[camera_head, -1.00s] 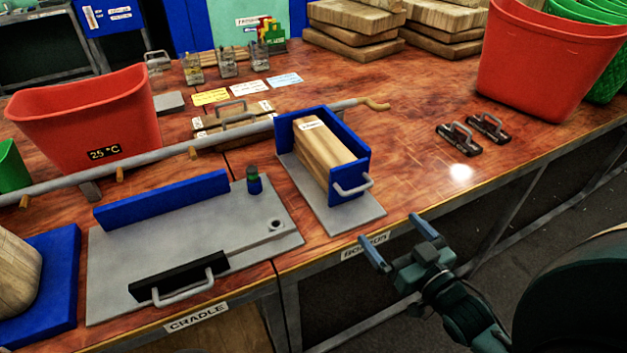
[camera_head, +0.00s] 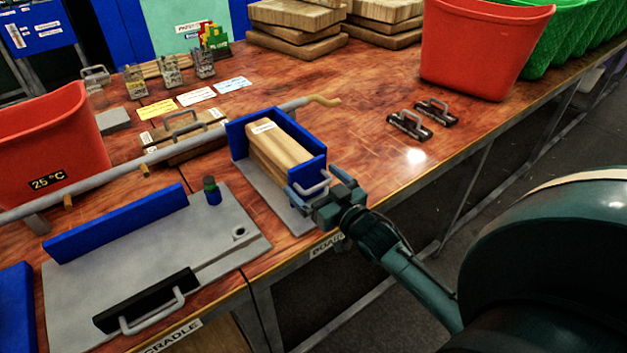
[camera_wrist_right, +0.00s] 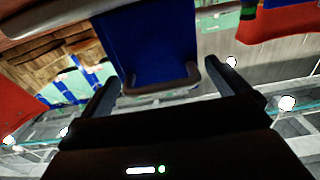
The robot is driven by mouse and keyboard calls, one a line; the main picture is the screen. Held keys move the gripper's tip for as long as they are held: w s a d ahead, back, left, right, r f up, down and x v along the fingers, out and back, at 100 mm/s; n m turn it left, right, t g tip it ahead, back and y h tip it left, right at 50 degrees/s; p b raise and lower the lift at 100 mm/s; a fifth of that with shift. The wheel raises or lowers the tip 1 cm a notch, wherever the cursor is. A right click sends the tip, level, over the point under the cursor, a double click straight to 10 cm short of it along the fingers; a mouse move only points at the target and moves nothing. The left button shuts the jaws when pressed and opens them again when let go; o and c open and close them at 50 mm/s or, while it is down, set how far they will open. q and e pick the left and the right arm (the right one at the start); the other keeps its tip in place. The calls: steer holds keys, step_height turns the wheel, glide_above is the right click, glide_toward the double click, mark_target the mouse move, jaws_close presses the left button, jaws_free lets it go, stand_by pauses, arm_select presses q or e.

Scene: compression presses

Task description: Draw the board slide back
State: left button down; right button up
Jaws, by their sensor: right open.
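The board slide (camera_head: 306,176) is a blue-walled holder on a grey plate (camera_head: 262,196), with pale wooden boards (camera_head: 276,150) lying in it. A grey handle (camera_head: 313,187) sticks out of its near blue wall. My right gripper (camera_head: 318,183) is at this handle, its open fingers on either side of it. In the right wrist view the handle (camera_wrist_right: 162,90) shows between the two spread fingers, in front of the blue wall (camera_wrist_right: 148,42). Whether the fingers touch the handle cannot be told. My left gripper is not in view.
Two black handles (camera_head: 408,125) and a red bin (camera_head: 480,50) stand to the right. Bare tabletop lies between.

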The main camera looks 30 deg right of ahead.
mark_target(320, 188)
steer(key=shift+w+a, duration=0.1)
steer(key=shift+w, duration=0.4)
steer(key=c, duration=1.2)
steer(key=s+p, duration=0.1)
steer(key=s, duration=0.1)
steer(key=s+p, duration=0.1)
steer(key=s, duration=0.1)
steer(key=s+p, duration=0.1)
steer(key=s, duration=0.2)
steer(key=shift+d+p, duration=0.3)
steer(key=shift+p, duration=0.1)
steer(key=shift+s, duration=0.2)
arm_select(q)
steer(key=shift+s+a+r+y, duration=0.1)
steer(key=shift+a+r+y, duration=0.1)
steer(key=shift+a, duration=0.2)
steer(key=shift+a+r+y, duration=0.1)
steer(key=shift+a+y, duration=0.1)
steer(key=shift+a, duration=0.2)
arm_select(e)
steer(key=shift+f, duration=0.15)
